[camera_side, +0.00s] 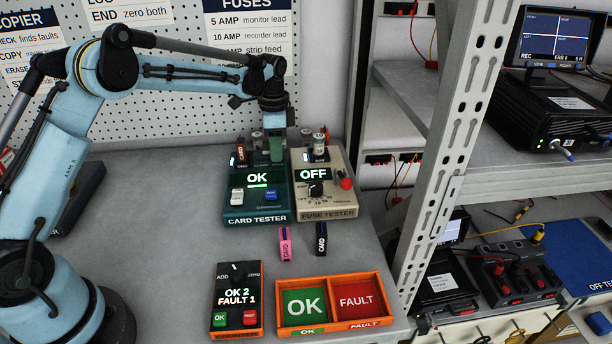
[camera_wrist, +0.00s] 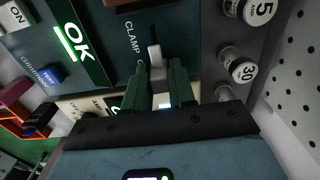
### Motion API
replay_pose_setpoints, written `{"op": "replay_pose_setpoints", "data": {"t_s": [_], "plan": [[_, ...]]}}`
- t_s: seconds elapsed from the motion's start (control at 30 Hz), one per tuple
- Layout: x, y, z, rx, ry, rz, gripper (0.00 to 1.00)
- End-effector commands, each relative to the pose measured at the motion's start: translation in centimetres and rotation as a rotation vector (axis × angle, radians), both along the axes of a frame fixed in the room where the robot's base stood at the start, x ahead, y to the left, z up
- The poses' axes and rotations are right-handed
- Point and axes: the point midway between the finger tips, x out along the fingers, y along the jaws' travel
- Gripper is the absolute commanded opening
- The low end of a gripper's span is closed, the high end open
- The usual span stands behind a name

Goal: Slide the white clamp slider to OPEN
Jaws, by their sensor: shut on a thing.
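The teal card tester (camera_side: 240,213) stands on the bench with OK lit on its display. In the wrist view the white clamp slider (camera_wrist: 155,55) sits in a dark slot beside a partly covered CLAMP label. My gripper (camera_wrist: 161,75) has its green fingers closed around the slider. In the side view my gripper (camera_side: 276,150) reaches down to the back of the tester, and the slider is hidden there. A brown card (camera_side: 240,151) stands upright at the tester's back left; its edge also shows at the top of the wrist view (camera_wrist: 125,4).
A beige fuse tester (camera_side: 330,208) reading OFF adjoins on the right, with fuses behind. Nearer are a counter box (camera_side: 236,272) and an orange OK/FAULT tray (camera_side: 333,278). A metal rack post (camera_side: 440,150) rises at right.

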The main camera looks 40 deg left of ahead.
Motion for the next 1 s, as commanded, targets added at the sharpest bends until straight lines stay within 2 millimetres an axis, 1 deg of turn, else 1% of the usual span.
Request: {"op": "replay_pose_setpoints", "data": {"t_s": [0.03, 0.07, 0.1, 0.17, 0.2, 0.47, 0.57, 0.67, 1.0], "plan": [[0.3, -0.3, 0.0, -0.004, -0.013, -0.004, 0.0], [0.3, -0.3, 0.0, -0.004, -0.014, -0.004, 0.29], [0.3, -0.3, 0.0, -0.004, -0.014, -0.004, 0.35], [0.3, -0.3, 0.0, -0.004, -0.013, -0.004, 0.44], [0.3, -0.3, 0.0, -0.004, -0.012, -0.004, 0.47], [0.2, -0.2, 0.1, -0.004, -0.009, -0.003, 0.47], [0.2, -0.2, 0.6, -0.003, -0.008, -0.003, 0.47], [0.2, -0.2, 1.9, -0.003, -0.008, -0.002, 0.47], [0.2, -0.2, 8.5, -0.003, -0.01, -0.003, 0.47]]}}
